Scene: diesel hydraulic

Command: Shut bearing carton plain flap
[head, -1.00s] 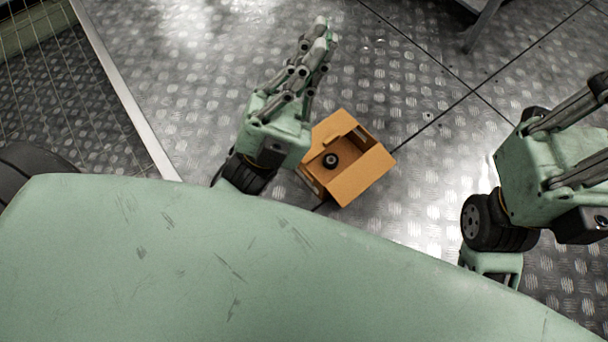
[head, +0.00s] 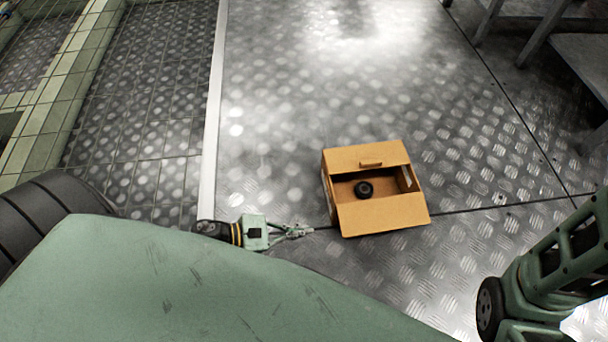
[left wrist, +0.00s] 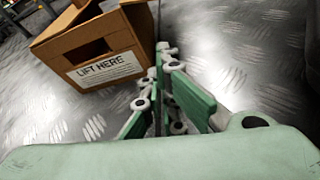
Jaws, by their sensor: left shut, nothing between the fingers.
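The brown bearing carton (head: 425,216) stands on the floor, open on top. Its plain near flap (head: 383,215) slopes outward toward me. The far flap (head: 350,158), with a small tab at its middle, is folded out on the other side. A black round bearing (head: 364,189) lies inside. My left gripper (head: 308,230) is shut and empty, low and just left of the carton's near left corner, pointing right. In the left wrist view, the carton's end wall (left wrist: 122,42) with a hand hole and a "LIFT HERE" label is left of the shut fingers (left wrist: 160,55).
Metal benches (head: 575,60) stand at the far right. A pale strip (head: 213,120) edges the floor at left. My right arm (head: 560,260) is at the lower right, its gripper out of frame. The tread-plate floor beyond the carton is clear.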

